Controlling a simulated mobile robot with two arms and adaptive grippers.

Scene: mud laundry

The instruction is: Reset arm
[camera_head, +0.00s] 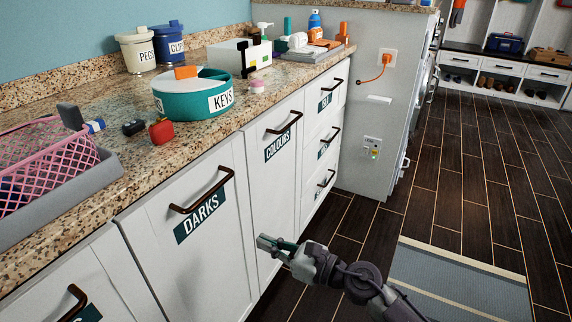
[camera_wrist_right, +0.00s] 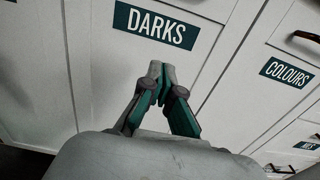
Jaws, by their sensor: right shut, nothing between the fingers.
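My right gripper (camera_head: 268,243) is in front of the white cabinet fronts, low, near the seam between the DARKS drawer (camera_head: 160,240) and the COLOURS drawer (camera_head: 276,185). In the right wrist view my right gripper (camera_wrist_right: 155,70) is shut and empty, its fingertips together below the DARKS label (camera_wrist_right: 157,25). It looks apart from the drawer handles. My left gripper is not in either view.
The granite counter (camera_head: 130,185) holds a teal KEYS bowl (camera_head: 195,98), a pink basket (camera_head: 45,160), and PEGS and CLIPS tins (camera_head: 138,52). A grey rug (camera_head: 455,280) lies on the dark floor at right. Drawer handles (camera_head: 205,195) stick out nearby.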

